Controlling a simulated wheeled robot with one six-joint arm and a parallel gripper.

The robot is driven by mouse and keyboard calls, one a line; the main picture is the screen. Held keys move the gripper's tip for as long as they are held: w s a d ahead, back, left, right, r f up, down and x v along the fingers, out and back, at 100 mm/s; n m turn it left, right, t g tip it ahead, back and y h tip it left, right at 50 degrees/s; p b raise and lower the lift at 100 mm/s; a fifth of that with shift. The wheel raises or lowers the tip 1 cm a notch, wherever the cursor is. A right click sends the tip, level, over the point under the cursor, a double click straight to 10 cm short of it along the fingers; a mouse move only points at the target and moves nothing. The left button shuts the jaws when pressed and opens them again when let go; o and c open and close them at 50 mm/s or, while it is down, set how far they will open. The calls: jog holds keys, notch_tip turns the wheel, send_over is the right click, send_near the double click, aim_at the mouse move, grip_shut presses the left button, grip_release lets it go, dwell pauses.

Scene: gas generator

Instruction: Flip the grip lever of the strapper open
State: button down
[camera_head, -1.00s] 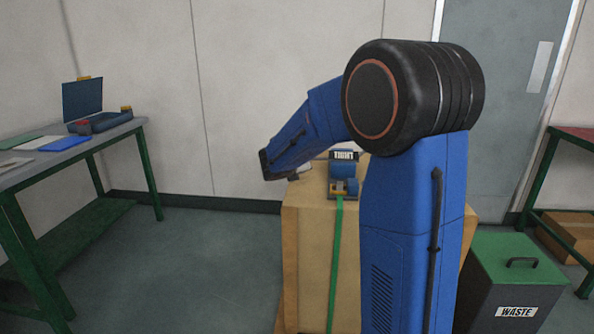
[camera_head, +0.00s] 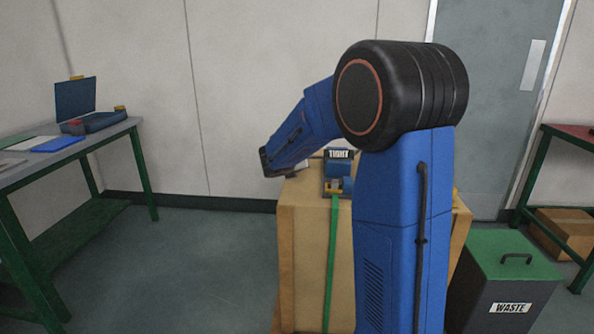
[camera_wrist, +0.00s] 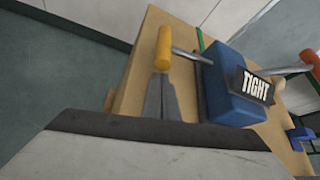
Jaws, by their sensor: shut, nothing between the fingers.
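The blue strapper (camera_head: 339,170) sits on top of the large cardboard box, partly behind my arm. Its dark TIGHT plate (camera_head: 339,154) faces me. In the wrist view the blue strapper body (camera_wrist: 228,95) has the TIGHT plate across it. A lever with a yellow-orange handle (camera_wrist: 164,48) sticks out from its left side on a metal rod. My gripper (camera_wrist: 163,80) is shut and empty, its tips just below the handle's lower end. I cannot tell whether they touch. A second lever with an orange end (camera_wrist: 310,60) shows at the right edge. In the head view the fingers are hard to make out.
A green strap (camera_head: 331,250) runs down the front of the box (camera_head: 300,245). A waste bin (camera_head: 508,285) stands right of it. A table with a blue case (camera_head: 95,122) is at the left, another table (camera_head: 570,140) at the right. Floor is open at the left.

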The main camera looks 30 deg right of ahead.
jog(key=shift+r, duration=0.15)
jog(key=shift+d+r+m+t+y, duration=0.1)
jog(key=shift+r+m+t+y, duration=0.55)
jog(key=shift+r, duration=0.6)
jog(key=r, duration=0.1)
jog(key=r+m+y, duration=0.1)
jog(key=m+t, duration=0.1)
jog(key=shift+s+d+r+y, duration=0.2)
jog(key=shift+d+r+y, duration=0.05)
jog(key=shift+r+y, duration=0.15)
jog(key=shift+s+d+r+m+y, duration=0.1)
jog(key=shift+s+d+r+m, duration=0.15)
jog(key=shift+r, duration=0.25)
jog(key=shift+s+d+r+m+y, duration=0.2)
jog(key=shift+d+r, duration=0.1)
jog(key=shift+r, duration=0.15)
jog(key=shift+s+d+r+m+y, duration=0.1)
jog(key=shift+s+d+r+m, duration=0.15)
jog(key=shift+r, duration=0.25)
jog(key=shift+w+d+r, duration=0.1)
